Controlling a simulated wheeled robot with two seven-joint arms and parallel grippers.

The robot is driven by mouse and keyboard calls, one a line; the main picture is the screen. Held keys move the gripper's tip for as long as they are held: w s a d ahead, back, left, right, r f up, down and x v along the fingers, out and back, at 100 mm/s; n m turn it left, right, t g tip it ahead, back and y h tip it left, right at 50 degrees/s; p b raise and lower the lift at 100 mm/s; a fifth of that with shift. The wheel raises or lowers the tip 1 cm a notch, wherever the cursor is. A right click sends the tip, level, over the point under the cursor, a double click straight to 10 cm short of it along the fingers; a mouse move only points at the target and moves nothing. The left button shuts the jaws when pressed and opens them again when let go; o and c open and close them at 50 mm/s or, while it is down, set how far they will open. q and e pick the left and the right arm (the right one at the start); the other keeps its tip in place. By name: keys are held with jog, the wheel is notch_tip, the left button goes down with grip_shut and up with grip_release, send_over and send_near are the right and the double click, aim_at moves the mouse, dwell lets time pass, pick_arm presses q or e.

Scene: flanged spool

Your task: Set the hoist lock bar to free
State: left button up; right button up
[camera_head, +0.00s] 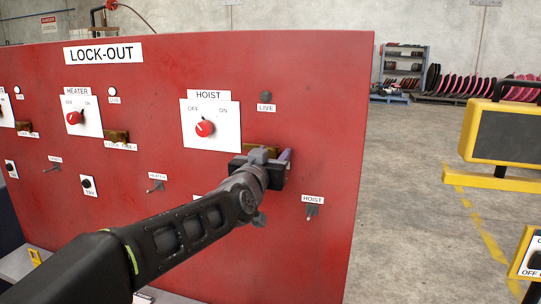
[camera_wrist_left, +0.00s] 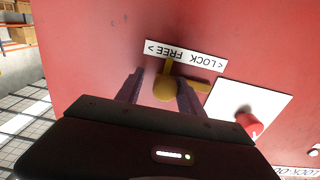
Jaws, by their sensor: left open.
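The hoist lock bar (camera_wrist_left: 198,86) is brass, with a round knob (camera_wrist_left: 165,89) at its end, on a red lock-out panel (camera_head: 300,105). The wrist view shows its label (camera_wrist_left: 186,57) upside down, with FREE at picture left and LOCK at picture right. The bar reaches from the knob toward the LOCK side. My left gripper (camera_head: 283,160) is open at the panel, below and right of the hoist dial (camera_head: 205,128). In the wrist view its two purple fingers stand either side of the knob; I cannot tell whether they touch it. The gripper mostly hides the bar in the head view.
The hoist toggle (camera_head: 311,211) sits below right of my gripper. The heater dial (camera_head: 75,118) and heater lock bar (camera_head: 116,135) are farther left. A yellow-framed dark board (camera_head: 507,136) stands at right, with open concrete floor between it and the panel.

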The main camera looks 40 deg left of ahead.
pick_arm(q)
jog(key=shift+o, duration=0.6)
jog(key=shift+a, duration=0.1)
jog(key=shift+s, duration=0.5)
jog(key=b+v, duration=0.1)
jog(key=v, duration=0.6)
jog(key=shift+b, duration=0.35)
jog(key=shift+w, duration=0.15)
